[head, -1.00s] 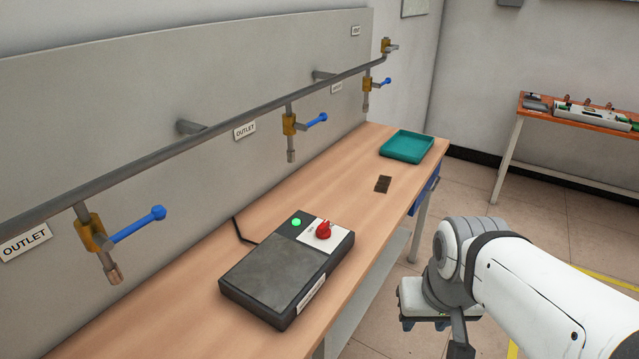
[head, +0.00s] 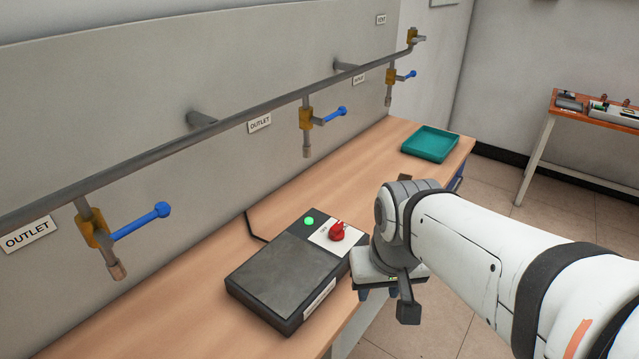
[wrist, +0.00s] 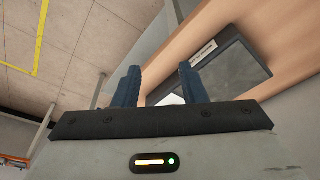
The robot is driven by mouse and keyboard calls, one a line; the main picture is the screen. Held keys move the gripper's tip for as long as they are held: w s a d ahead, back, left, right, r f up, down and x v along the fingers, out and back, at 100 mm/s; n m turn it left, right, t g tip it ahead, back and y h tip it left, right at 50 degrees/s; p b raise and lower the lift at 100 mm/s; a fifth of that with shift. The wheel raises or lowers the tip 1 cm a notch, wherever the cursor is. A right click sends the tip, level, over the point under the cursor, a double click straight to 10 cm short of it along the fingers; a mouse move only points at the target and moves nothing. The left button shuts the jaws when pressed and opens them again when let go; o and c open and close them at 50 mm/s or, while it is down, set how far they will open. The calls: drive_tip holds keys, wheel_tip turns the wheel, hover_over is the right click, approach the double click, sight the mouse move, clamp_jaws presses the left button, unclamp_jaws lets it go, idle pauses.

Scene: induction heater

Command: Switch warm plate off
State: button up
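The warm plate (head: 283,275) is a dark box with a grey top, standing on the wooden bench. Its red knob (head: 338,232) sits on a white panel at its far right corner, and a green light (head: 309,221) beside it is lit. My gripper (head: 388,291) hangs just right of the plate, near the bench's front edge, partly hidden by my arm. In the wrist view, the two blue fingers of my gripper (wrist: 160,78) are apart with nothing between them. The warm plate (wrist: 232,72) shows beyond them; the knob is not visible there.
A pipe (head: 235,120) with several blue-handled outlet valves runs along the wall panel above the bench (head: 190,300). A teal tray (head: 431,143) lies at the bench's far end. A black cable (head: 250,225) runs behind the plate. An orange table (head: 590,108) stands far right.

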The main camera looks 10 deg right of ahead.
drive_tip(key=w+a+r+m, duration=0.1)
drive_tip(key=w, duration=0.4)
drive_tip(key=m+g+b, duration=0.3)
drive_tip(key=m, duration=0.5)
hover_over(337, 225)
drive_tip(key=f, duration=0.4)
drive_tip(key=shift+s+f, duration=0.25)
drive_tip(key=shift+f, duration=0.1)
drive_tip(key=shift+w+f, duration=0.2)
drive_tip(key=shift+w, duration=0.05)
drive_tip(key=shift+f, duration=0.35)
wheel_tip(337, 225, down, 7)
drive_tip(key=shift+r, duration=0.1)
